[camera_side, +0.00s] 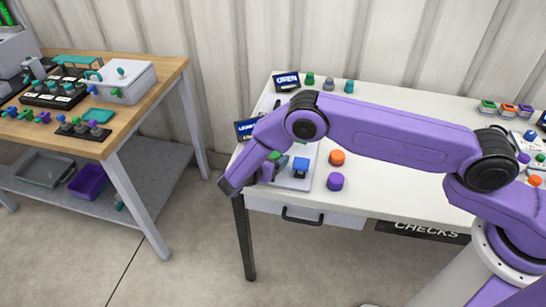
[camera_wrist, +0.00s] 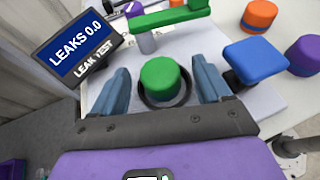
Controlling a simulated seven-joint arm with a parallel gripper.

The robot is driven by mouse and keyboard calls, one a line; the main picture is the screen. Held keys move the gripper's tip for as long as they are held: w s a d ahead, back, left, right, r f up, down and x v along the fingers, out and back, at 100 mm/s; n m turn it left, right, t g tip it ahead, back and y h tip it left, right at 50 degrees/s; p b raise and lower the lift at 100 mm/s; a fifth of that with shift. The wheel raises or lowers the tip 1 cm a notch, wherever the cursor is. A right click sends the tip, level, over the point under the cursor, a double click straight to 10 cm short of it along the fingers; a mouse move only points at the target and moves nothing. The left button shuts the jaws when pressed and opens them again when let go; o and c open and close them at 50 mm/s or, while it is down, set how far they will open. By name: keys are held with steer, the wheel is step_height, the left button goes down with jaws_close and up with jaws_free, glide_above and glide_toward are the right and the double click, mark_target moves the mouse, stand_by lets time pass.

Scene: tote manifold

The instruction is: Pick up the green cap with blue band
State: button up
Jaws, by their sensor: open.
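A round green cap (camera_wrist: 158,74) stands in a dark ring on a white fixture plate in the wrist view. No blue band shows on the part of it that I can see. My gripper (camera_wrist: 162,80) is open, with one blue-grey finger on each side of the cap and a gap to each. The fingers appear empty. In the side view my gripper is largely hidden behind my arm at the left end of the white table, so the cap cannot be made out clearly there.
A green lever (camera_wrist: 168,17) lies just beyond the cap. A blue-topped handle (camera_wrist: 256,54) stands close to the right finger. The leak-test display (camera_wrist: 80,50) is near the left finger. An orange cap (camera_side: 337,158) and a purple cap (camera_side: 335,181) sit to the right.

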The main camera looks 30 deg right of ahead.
steer(key=c, duration=1.2)
steer(key=shift+r, duration=0.1)
